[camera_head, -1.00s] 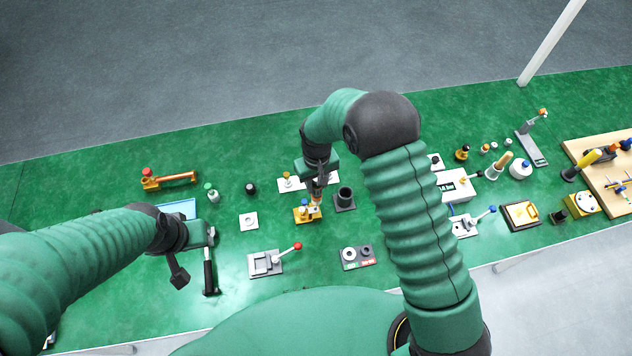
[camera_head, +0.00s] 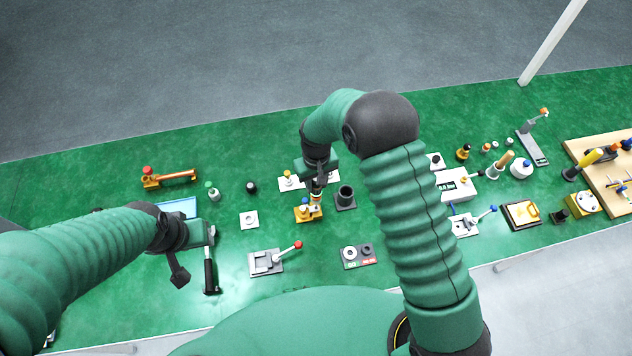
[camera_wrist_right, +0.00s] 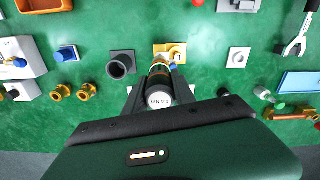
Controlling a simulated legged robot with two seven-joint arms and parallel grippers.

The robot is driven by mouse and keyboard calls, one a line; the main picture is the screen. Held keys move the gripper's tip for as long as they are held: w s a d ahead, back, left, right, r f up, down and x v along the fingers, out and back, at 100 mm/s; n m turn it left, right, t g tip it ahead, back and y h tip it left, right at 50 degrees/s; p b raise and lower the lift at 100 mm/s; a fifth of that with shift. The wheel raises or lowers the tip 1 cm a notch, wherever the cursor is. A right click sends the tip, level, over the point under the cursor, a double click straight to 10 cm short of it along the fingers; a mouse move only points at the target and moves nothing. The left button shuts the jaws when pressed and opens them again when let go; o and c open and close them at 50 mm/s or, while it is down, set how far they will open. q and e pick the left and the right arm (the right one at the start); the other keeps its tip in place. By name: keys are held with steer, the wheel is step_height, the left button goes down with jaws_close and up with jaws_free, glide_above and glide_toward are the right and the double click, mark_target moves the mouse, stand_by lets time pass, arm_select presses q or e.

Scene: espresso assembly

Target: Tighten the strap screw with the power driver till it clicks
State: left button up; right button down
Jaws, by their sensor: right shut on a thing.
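My right gripper (camera_head: 317,186) is shut on the power driver and holds it roughly upright over a small yellow fixture (camera_head: 302,214). In the right wrist view the driver (camera_wrist_right: 160,92) is a dark cylinder with a pale end cap marked with a small Nm label and an orange band. It sits between the gripper's fingers (camera_wrist_right: 160,98). Its far end points at the yellow fixture (camera_wrist_right: 176,48). The driver's tip and the strap screw are hidden, so I cannot tell whether they touch. My left gripper (camera_head: 208,234) is low over the table at left; its jaws are unclear.
A dark round cup on a square base (camera_head: 345,197) stands close right of the fixture. A white plate (camera_head: 250,220) lies to its left. A red-knobbed lever fixture (camera_head: 268,262) and a black-handled tool (camera_head: 210,272) lie nearer.

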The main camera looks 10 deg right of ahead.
steer(key=shift+s+f, duration=0.3)
stand_by(0.5)
steer(key=shift+r, duration=0.15)
stand_by(0.5)
steer(key=shift+w+d+r, duration=0.1)
steer(key=shift+w+r, duration=0.05)
steer(key=shift+w, duration=0.15)
stand_by(0.5)
stand_by(0.3)
stand_by(0.8)
